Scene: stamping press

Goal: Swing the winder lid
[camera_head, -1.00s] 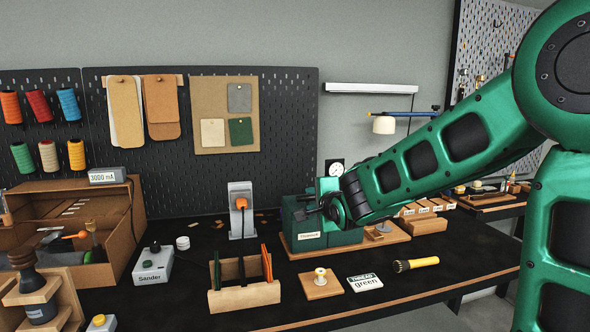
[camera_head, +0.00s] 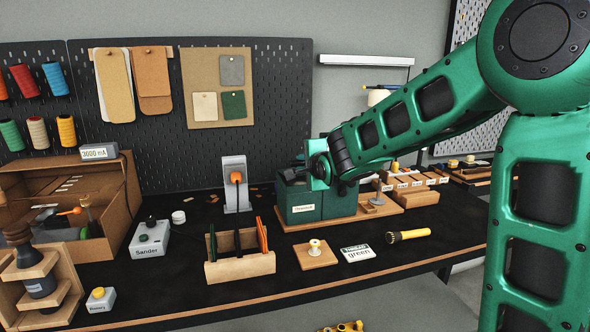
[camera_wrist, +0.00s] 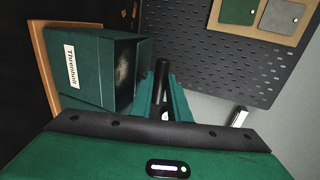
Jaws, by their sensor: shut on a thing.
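The winder is a dark green box (camera_head: 302,208) with a white label, on a wooden base (camera_head: 290,225) at the back of the bench. In the wrist view the box (camera_wrist: 85,85) is at upper left, with a pale fuzzy patch on one side. My gripper (camera_head: 312,170) is over the box's top. In the wrist view my gripper (camera_wrist: 165,95) is shut on a dark bar (camera_wrist: 161,78), which looks like the lid's handle. The fingers hide much of the bar, and I cannot tell the lid's angle.
A grey stand with an orange plug (camera_head: 236,185) is left of the winder. A wooden rack (camera_head: 240,265), a spool on a block (camera_head: 316,254) and a yellow flashlight (camera_head: 408,235) lie in front. Small wooden blocks (camera_head: 415,195) stand on the right. The pegboard is behind.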

